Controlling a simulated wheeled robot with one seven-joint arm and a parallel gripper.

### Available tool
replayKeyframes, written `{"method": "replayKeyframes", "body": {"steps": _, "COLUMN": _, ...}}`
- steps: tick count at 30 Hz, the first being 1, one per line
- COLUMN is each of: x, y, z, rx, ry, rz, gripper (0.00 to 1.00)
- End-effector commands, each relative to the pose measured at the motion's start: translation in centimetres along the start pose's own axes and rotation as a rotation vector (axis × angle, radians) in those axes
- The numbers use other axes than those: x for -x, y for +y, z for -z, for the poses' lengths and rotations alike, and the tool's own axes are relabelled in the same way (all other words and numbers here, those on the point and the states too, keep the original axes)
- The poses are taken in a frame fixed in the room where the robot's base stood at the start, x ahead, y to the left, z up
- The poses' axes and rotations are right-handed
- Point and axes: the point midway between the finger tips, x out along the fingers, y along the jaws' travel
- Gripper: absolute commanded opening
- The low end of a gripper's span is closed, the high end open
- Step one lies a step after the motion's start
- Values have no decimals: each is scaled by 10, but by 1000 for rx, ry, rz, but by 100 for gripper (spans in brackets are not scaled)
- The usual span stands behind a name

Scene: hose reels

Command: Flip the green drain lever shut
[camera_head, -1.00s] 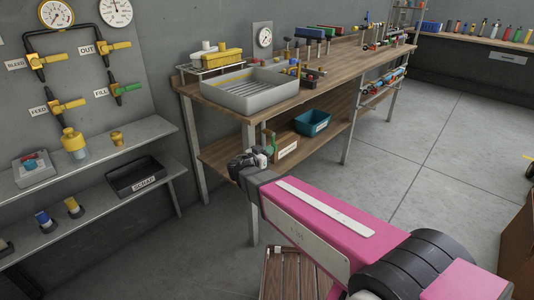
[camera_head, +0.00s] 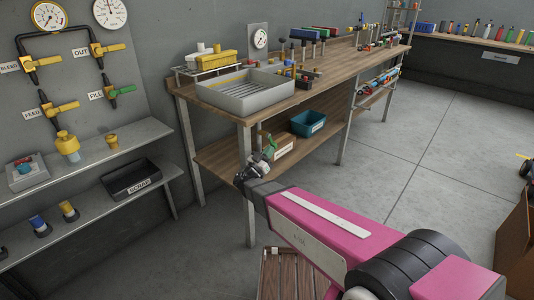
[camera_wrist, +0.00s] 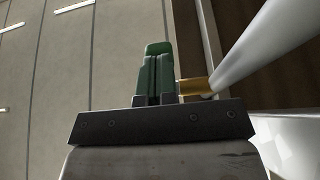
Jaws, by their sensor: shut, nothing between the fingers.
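The green drain lever (camera_head: 269,148) is below the front edge of the workbench, near its front leg, in the head view. My gripper (camera_head: 260,166) is right beside it and partly overlaps it in the picture. In the wrist view, my gripper's fingers (camera_wrist: 155,76) stand together, shut and empty. I cannot tell whether the fingers touch the lever.
The workbench (camera_head: 222,160) carries a grey tray (camera_head: 243,106) above my gripper. Its lower shelf holds a teal bin (camera_head: 308,124). A pale pipe or leg (camera_wrist: 268,45) runs close in the wrist view. A wooden slatted item (camera_head: 284,275) stands below my arm.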

Motion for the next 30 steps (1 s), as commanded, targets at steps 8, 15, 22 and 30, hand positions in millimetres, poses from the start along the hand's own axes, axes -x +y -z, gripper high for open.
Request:
{"method": "replayKeyframes", "body": {"steps": 8, "x": -13, "y": 0, "z": -5, "rx": 0, "ry": 93, "rz": 0, "gripper": 0}}
{"method": "replayKeyframes", "body": {"steps": 15, "x": -26, "y": 0, "z": -8, "rx": 0, "ry": 91, "rz": -2, "gripper": 0}}
{"method": "replayKeyframes", "body": {"steps": 22, "x": -42, "y": 0, "z": -9, "rx": 0, "ry": 90, "rz": -1, "gripper": 0}}
{"method": "replayKeyframes", "body": {"steps": 30, "x": -52, "y": 0, "z": -7, "rx": 0, "ry": 89, "rz": 0, "gripper": 0}}
